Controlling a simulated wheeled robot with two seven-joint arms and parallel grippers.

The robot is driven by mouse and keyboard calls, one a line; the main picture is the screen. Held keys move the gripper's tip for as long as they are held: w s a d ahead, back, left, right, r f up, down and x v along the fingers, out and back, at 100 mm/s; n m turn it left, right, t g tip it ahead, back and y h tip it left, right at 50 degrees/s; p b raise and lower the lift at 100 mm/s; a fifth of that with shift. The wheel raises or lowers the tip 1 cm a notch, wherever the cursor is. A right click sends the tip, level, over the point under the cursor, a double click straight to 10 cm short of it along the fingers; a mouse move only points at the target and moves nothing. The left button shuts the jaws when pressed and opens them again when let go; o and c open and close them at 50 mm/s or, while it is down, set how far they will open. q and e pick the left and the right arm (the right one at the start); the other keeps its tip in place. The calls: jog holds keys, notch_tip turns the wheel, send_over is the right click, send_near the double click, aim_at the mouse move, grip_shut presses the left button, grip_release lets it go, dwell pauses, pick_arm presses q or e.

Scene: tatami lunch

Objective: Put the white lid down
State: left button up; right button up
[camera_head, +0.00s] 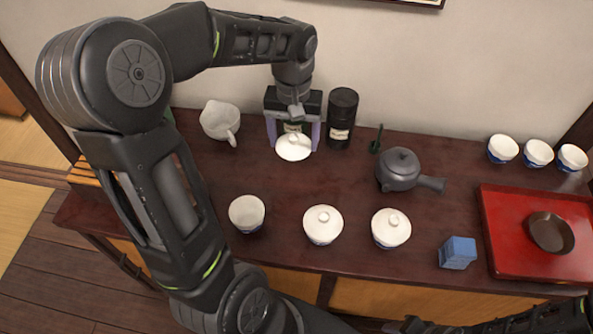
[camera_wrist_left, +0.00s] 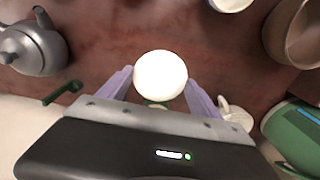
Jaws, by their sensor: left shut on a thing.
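The white lid (camera_head: 293,147) is at the back of the dark wooden table, between the purple fingers of my left gripper (camera_head: 293,136). The left gripper points down and is shut on the lid. In the left wrist view the lid (camera_wrist_left: 160,74) shows as a plain white round between the fingertips (camera_wrist_left: 159,80). I cannot tell whether the lid touches the table. An open white bowl (camera_head: 246,210) stands nearer the front. Part of my right arm (camera_head: 490,325) shows at the bottom right, and its jaws are not clear.
Two lidded bowls (camera_head: 323,225) (camera_head: 391,229) stand along the front. A grey teapot (camera_head: 399,172), black canister (camera_head: 342,115) and white pitcher (camera_head: 219,121) stand farther back. A blue box (camera_head: 457,252) is beside a red tray (camera_head: 515,266). The table's middle is clear.

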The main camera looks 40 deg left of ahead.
pick_arm(q)
send_over(294, 174)
jog(key=shift+f, duration=3.15)
jog(key=shift+f, duration=1.85)
jog(key=shift+f+b, duration=0.2)
jog(key=shift+b, duration=0.2)
jog(key=o, duration=1.3)
jog(key=shift+o, duration=0.2)
jog(key=shift+r, duration=0.15)
